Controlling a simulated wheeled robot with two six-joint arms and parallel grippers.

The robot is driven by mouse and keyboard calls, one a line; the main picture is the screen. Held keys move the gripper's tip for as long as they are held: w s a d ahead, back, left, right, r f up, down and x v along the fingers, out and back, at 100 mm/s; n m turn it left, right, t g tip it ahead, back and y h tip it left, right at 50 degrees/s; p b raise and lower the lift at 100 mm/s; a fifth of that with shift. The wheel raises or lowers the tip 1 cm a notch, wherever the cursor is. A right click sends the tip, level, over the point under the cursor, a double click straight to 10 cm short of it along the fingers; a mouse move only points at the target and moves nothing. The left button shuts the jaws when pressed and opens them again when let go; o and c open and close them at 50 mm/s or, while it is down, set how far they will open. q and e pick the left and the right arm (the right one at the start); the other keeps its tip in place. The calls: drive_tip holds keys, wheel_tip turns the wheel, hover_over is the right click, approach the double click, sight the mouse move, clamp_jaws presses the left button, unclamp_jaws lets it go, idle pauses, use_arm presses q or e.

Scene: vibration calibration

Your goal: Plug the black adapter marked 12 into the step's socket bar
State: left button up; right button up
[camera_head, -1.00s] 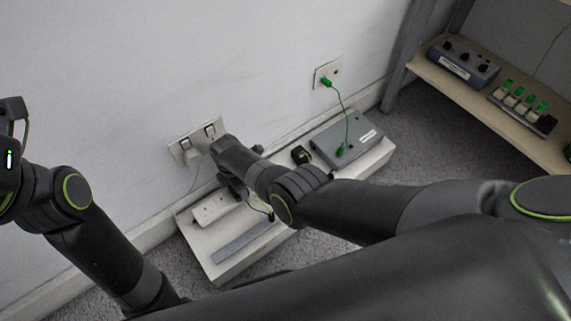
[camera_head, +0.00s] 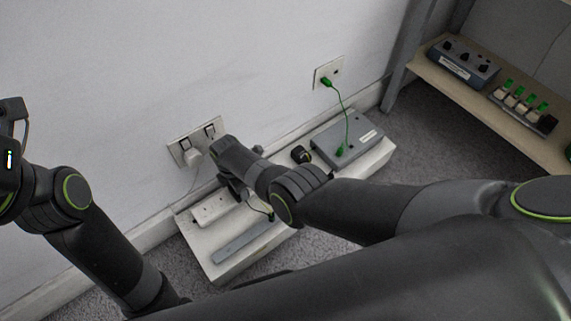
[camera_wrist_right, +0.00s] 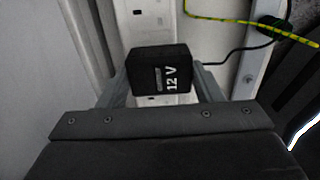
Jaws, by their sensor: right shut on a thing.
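The black adapter (camera_wrist_right: 158,70), marked "12 V", is gripped between the two grey fingers of my right gripper (camera_wrist_right: 160,88) in the right wrist view. The white socket bar (camera_wrist_right: 150,22) lies behind it, with slots showing above and below the adapter. In the head view the socket bar (camera_head: 211,207) lies on the white step (camera_head: 195,240), and my right gripper (camera_head: 236,188) is at its right end. My arm mostly hides the adapter there. I cannot tell whether the adapter touches the bar. My left gripper's fingers are outside the head view.
A wall socket (camera_head: 196,143) holds a white plug. A grey box (camera_head: 346,138) on the step's far end has a green lead to another wall plate (camera_head: 328,73). A small black item (camera_head: 300,154) and a grey strip (camera_head: 243,241) lie on the step. A shelf (camera_head: 480,98) stands right.

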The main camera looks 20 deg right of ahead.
drive_tip(key=shift+f, duration=0.15)
drive_tip(key=o, duration=1)
drive_tip(key=shift+o, duration=0.2)
drive_tip(key=shift+r+p, duration=2.5)
drive_tip(key=shift+r, duration=0.05)
wheel_tip(320, 180, up, 17)
drive_tip(key=p, duration=1.7)
drive_tip(key=shift+r+p, duration=0.2)
drive_tip(key=shift+p, duration=0.15)
